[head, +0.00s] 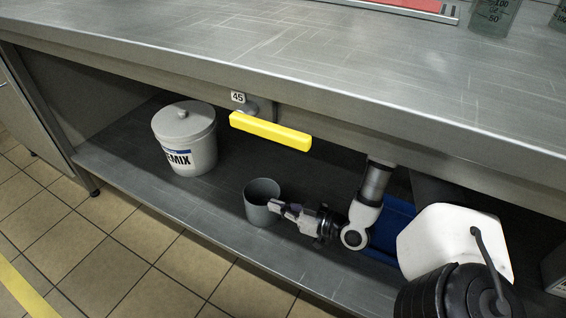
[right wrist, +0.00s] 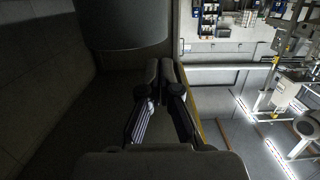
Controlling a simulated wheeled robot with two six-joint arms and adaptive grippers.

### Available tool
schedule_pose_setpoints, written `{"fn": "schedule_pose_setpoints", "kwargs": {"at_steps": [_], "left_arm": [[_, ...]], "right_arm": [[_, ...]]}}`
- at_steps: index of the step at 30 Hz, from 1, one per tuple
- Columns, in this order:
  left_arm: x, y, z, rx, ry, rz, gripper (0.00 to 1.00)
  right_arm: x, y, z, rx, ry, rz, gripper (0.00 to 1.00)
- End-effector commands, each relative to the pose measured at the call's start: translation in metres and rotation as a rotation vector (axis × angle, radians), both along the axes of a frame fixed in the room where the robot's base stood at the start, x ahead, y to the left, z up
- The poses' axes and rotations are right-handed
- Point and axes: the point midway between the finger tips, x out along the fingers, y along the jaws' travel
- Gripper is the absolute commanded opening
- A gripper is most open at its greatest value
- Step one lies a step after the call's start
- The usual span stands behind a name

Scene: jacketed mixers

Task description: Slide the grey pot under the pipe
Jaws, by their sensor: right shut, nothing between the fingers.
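The grey pot (head: 260,211) is an open-topped cylinder standing upright on the lower shelf, near its front edge. In the right wrist view its dark curved wall (right wrist: 122,28) is just beyond the fingertips. My right gripper (head: 276,207) is shut and empty, its tips at the pot's right side; I cannot tell whether they touch it. The fingers also show together in the right wrist view (right wrist: 166,66). A grey pipe fitting (head: 254,108) under the bench sits behind a yellow bar (head: 270,132), beside a "45" label (head: 238,97). The pipe's outlet is not clearly visible. My left gripper is out of view.
A lidded white bucket (head: 190,145) stands on the lower shelf (head: 130,185), left of the pot. The shelf between the bucket and pot is clear. A blue object (head: 393,232) is behind my right arm. The bench top (head: 200,45) overhangs the shelf.

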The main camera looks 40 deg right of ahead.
Motion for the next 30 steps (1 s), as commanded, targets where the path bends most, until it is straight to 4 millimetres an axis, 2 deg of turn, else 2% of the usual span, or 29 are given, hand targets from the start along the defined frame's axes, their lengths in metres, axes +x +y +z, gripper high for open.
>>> {"fn": "schedule_pose_setpoints", "kwargs": {"at_steps": [1,11,14,26,30], "left_arm": [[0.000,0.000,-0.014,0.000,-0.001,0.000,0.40],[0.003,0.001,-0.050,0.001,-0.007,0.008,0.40],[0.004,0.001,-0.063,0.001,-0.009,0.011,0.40],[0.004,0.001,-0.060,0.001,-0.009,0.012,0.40],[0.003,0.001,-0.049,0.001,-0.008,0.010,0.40]], "right_arm": [[0.011,0.006,-0.007,-0.002,-0.004,0.006,0.00],[0.074,0.032,-0.005,-0.003,-0.002,0.004,0.00],[0.072,0.030,-0.015,0.001,0.000,-0.001,0.00],[0.071,0.030,-0.020,-0.002,0.011,-0.001,0.00],[0.061,0.025,-0.018,0.001,0.018,-0.003,0.00]]}}
